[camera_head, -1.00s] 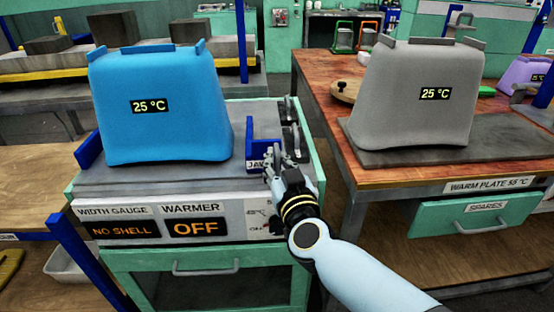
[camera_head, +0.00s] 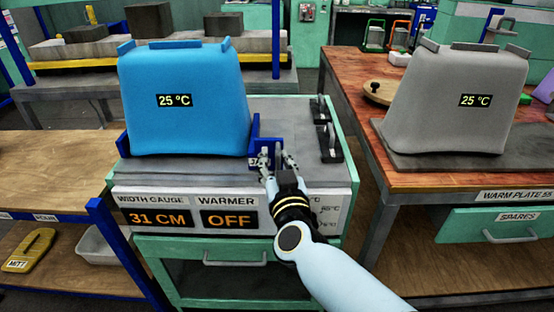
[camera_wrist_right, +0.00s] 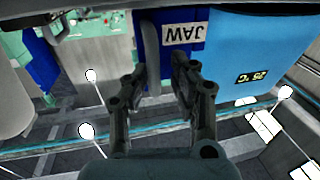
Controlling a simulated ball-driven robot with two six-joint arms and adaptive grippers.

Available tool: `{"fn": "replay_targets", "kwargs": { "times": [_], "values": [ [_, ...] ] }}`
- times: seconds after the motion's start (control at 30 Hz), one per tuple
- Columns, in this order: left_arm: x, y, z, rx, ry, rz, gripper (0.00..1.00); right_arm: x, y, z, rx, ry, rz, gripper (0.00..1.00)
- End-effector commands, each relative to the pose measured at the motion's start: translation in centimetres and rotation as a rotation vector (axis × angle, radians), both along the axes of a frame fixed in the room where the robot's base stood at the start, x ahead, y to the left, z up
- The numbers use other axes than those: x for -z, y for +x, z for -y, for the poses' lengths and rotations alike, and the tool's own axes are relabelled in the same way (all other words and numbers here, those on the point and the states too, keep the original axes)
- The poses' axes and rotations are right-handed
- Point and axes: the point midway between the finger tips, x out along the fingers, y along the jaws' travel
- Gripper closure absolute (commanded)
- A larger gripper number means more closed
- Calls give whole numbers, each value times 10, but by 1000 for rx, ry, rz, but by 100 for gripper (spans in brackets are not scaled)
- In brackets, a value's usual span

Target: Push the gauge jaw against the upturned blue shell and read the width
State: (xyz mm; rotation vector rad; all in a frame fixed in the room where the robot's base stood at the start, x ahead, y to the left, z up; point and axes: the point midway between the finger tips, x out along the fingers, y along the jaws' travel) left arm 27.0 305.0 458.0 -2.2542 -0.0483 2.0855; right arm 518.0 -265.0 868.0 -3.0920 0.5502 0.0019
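The upturned blue shell (camera_head: 185,105), showing 25 °C, stands on the width gauge (camera_head: 150,190). The blue gauge jaw (camera_head: 268,130) is at the shell's right side and appears to touch it. The gauge display (camera_head: 157,218) reads 31 CM. My right gripper (camera_head: 277,158) is at the jaw's front with its fingers apart. In the right wrist view, the fingertips (camera_wrist_right: 157,65) are spread near the JAW label (camera_wrist_right: 185,33), with a grey upright piece beyond the gap; I cannot tell whether they touch it. My left gripper is out of view.
The warmer display (camera_head: 229,219) reads OFF. A grey shell (camera_head: 465,110) at 25 °C stands on the warm plate (camera_head: 395,145) on the wooden bench at right. Dark clamps (camera_head: 328,140) sit at the gauge's right edge. A yellow mitt (camera_head: 28,250) lies on the left lower shelf.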

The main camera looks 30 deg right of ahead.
Motion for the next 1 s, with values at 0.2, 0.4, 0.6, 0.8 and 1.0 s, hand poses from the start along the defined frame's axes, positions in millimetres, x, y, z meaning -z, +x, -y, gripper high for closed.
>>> {"fn": "replay_targets", "kwargs": {
  "times": [0.2, 0.4, 0.6, 0.8, 1.0],
  "values": [
    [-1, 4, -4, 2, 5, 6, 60, -1, 0, 1, 1, -2, 2, 66],
    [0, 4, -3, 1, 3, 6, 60, -6, 0, 1, 3, 0, 3, 66],
    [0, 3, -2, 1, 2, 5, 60, -38, 0, 1, 3, 0, 4, 66],
    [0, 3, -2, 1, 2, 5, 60, -72, 0, 0, 1, 4, 5, 66],
    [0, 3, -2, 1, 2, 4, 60, -93, 0, 1, 2, 1, 3, 66]
  ]
}}
